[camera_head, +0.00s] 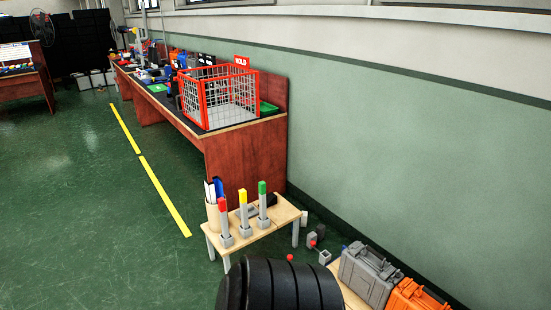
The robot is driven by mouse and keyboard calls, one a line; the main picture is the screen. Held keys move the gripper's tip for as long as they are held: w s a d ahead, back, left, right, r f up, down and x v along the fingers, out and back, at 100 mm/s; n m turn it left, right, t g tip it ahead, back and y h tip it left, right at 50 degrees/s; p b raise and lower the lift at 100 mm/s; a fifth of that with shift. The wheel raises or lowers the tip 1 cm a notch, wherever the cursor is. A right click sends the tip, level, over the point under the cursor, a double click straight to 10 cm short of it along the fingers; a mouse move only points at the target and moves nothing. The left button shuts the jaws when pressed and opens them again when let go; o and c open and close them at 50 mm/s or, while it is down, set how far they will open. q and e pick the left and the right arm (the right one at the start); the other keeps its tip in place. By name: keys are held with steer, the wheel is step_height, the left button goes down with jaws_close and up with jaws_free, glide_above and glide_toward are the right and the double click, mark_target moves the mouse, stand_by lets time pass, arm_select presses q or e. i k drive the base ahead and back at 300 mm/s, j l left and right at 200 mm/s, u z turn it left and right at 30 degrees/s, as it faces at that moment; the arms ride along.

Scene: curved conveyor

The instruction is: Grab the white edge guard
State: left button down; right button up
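A white upright strip (210,192), which looks like the white edge guard, stands in a beige holder (213,215) at the left end of a small wooden table. A blue piece (218,188) stands beside it in the same holder. The lower part of the strip is hidden by the holder's wall. Neither of my grippers shows in the head view.
The small table (272,228) also bears red (223,217), yellow (243,208) and green (262,199) topped grey posts. Behind it is a long bench with a red wire basket (218,97). Black ribbed shape (285,288) fills the bottom; grey case (367,275) and orange case (413,295) lie right. Green floor left is open.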

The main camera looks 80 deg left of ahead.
mark_target(211, 198)
steer(key=u, duration=3.3)
steer(key=i+j+z, duration=0.15)
steer(key=z, duration=0.65)
steer(key=i+j+z, duration=0.3)
steer(key=j, duration=0.35)
steer(key=i+j+z, duration=0.15)
steer(key=j, duration=0.2)
steer(key=i+j+z, duration=0.15)
steer(key=j, duration=0.2)
steer(key=i+j+z, duration=0.1)
steer(key=j, duration=0.3)
